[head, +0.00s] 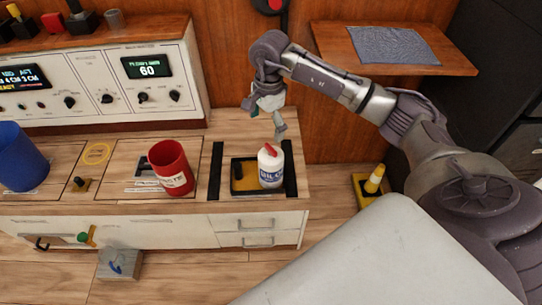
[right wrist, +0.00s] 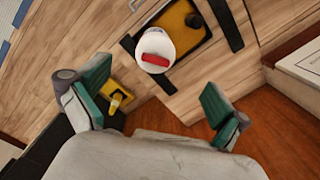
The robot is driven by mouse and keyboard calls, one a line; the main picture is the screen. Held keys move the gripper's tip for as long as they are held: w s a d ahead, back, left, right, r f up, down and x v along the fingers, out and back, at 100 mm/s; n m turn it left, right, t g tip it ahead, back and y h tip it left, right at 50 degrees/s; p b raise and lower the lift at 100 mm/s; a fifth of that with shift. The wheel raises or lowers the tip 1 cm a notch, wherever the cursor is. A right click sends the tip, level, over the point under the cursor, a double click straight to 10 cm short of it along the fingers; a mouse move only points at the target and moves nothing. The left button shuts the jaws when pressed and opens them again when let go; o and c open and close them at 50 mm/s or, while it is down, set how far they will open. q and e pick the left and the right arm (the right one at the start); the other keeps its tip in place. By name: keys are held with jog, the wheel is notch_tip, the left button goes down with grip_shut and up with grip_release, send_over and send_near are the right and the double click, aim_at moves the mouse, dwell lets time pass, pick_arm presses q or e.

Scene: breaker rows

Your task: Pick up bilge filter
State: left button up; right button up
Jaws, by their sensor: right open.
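A white container with a red top and a blue label (head: 270,172) stands upright on the right part of a yellow, black-edged tray (head: 238,185) on the counter. Its label is too small to read surely, so I cannot confirm that it is the bilge filter. It also shows from above in the right wrist view (right wrist: 155,40). My right gripper (head: 275,122) is above and behind it, apart from it. In the right wrist view its green-padded fingers (right wrist: 158,100) are spread with nothing between them. My left gripper is not in view.
A red cup (head: 171,170) and a blue bin (head: 20,160) stand to the left on the counter (head: 120,203). A control panel (head: 90,85) rises behind them. A shelf with a grey mat (head: 390,46) is at back right. A yellow floor piece (head: 372,183) stands right of the counter.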

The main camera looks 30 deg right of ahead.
aim_at(271, 147)
jog(key=shift+s+d+f+h, duration=0.15)
jog(key=shift+d+f, duration=0.1)
jog(key=shift+d, duration=0.15)
jog(key=shift+d+f+h, duration=0.15)
jog(key=shift+d+f, duration=0.1)
jog(key=shift+d, duration=0.15)
notch_tip(271, 147, down, 6)
jog(key=shift+a+f+b, duration=0.1)
jog(key=shift+f+b, duration=0.05)
jog(key=shift+b, duration=0.35)
jog(key=shift+w+f+b, duration=0.2)
jog(key=shift+f+b, duration=0.25)
jog(key=shift+f, duration=2.65)
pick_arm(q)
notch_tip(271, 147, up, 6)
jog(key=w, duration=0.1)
pick_arm(e)
jog(key=c, duration=1.6)
jog(key=shift+c, duration=0.4)
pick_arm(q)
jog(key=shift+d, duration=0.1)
pick_arm(e)
jog(key=shift+w+r, duration=0.1)
jog(key=shift+r, duration=0.1)
